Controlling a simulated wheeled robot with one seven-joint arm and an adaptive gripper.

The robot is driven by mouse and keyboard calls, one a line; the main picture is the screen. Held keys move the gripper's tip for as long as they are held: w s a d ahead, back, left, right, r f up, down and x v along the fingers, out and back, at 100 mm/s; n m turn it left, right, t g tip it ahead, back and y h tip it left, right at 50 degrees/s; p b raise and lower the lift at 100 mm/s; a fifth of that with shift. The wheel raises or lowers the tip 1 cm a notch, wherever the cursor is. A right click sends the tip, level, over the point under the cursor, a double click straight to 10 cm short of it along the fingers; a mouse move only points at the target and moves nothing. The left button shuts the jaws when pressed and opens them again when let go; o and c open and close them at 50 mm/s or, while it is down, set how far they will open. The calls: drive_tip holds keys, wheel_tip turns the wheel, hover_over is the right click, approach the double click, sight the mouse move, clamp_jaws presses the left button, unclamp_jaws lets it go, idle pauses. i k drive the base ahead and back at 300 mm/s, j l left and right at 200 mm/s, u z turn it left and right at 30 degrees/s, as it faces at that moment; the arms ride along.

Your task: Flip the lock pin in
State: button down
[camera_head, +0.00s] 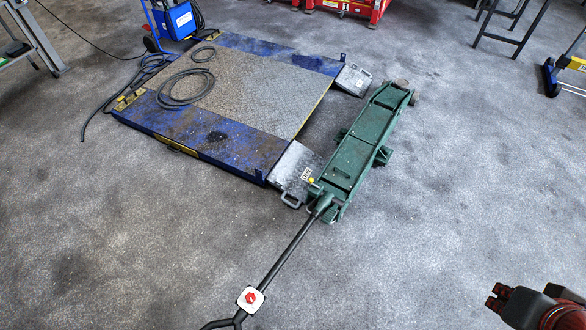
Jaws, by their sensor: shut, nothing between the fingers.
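A green trolley jack (352,160) stands on the grey floor right of the middle. Its long black handle (289,254) slants down to the lower left and ends in a fork at the bottom edge. A white plate with a red knob (250,298) sits on the handle near that end. A small yellow part (311,180) shows by the handle's base. I cannot tell for sure which small part is the lock pin. My gripper (498,297), dark red and black, is at the bottom right corner, shut and empty, well apart from the jack and handle.
A blue-framed lift platform (206,143) with hoses on it lies left of the jack, with grey ramp plates (296,169) close to the jack. A blue unit (176,20) stands behind. Floor (450,190) between my gripper and the jack is clear.

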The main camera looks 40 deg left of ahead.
sight(310, 179)
drive_tip(key=i+j+u, duration=0.15)
drive_tip(key=i+u, duration=0.65)
drive_tip(key=i+l+u, duration=0.15)
drive_tip(key=i+u, duration=0.25)
drive_tip(key=i, duration=0.15)
drive_tip(key=i+l+u, duration=0.35)
drive_tip(key=i+j, duration=0.1)
